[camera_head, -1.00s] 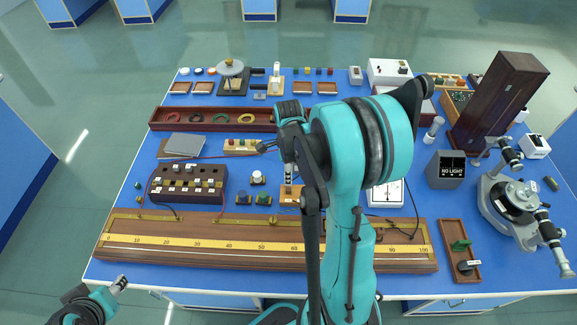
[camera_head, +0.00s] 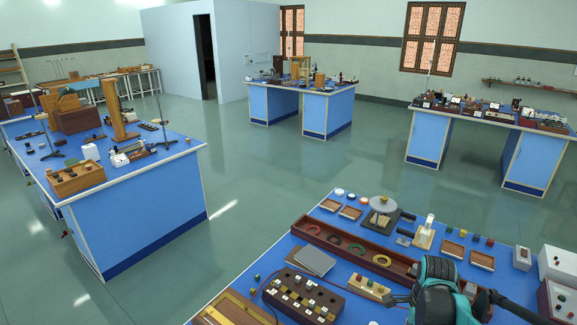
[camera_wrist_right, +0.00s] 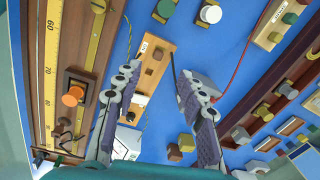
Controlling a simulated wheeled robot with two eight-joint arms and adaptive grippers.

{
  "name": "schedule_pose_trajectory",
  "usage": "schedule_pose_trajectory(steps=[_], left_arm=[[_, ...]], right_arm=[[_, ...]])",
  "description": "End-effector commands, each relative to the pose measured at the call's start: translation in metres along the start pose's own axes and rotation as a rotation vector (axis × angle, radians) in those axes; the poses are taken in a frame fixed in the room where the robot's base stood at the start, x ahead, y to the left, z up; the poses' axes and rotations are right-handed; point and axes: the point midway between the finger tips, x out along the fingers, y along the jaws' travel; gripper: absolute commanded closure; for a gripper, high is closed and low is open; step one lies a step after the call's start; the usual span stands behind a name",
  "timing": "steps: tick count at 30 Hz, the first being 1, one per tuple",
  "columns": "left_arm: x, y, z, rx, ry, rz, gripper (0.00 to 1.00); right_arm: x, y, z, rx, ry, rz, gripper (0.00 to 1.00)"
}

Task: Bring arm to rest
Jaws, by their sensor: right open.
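My right arm (camera_head: 438,290) comes in at the bottom right of the head view, over the near blue bench. Its gripper (camera_head: 393,300) is small and partly hidden there, near a light wooden strip with terminals (camera_head: 372,287). In the right wrist view the gripper (camera_wrist_right: 160,80) is open, its two grey padded fingers wide apart with nothing between them. Below it lie the blue bench top (camera_wrist_right: 195,45), a wooden block with a slot (camera_wrist_right: 150,65) and a yellow scale (camera_wrist_right: 50,60). My left gripper is outside both views.
The near bench holds a dark plug box (camera_head: 303,293), a long brown trough (camera_head: 335,240), a grey plate (camera_head: 313,260) and a white box (camera_head: 555,265). Another equipped bench (camera_head: 135,210) stands at left, with two more behind. Open green floor (camera_head: 290,170) lies between.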

Motion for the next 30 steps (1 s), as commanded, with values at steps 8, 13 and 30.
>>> schedule_pose_trajectory(steps=[8,13,30], left_arm=[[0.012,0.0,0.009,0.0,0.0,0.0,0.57],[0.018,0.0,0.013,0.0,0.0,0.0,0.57],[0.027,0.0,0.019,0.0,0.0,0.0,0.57]], right_arm=[[-0.037,0.053,0.054,-0.746,0.02,-0.211,0.59],[-0.048,0.089,0.08,-1.214,0.087,-0.351,0.59],[-0.05,0.146,0.112,-1.981,0.327,-0.59,0.59]])
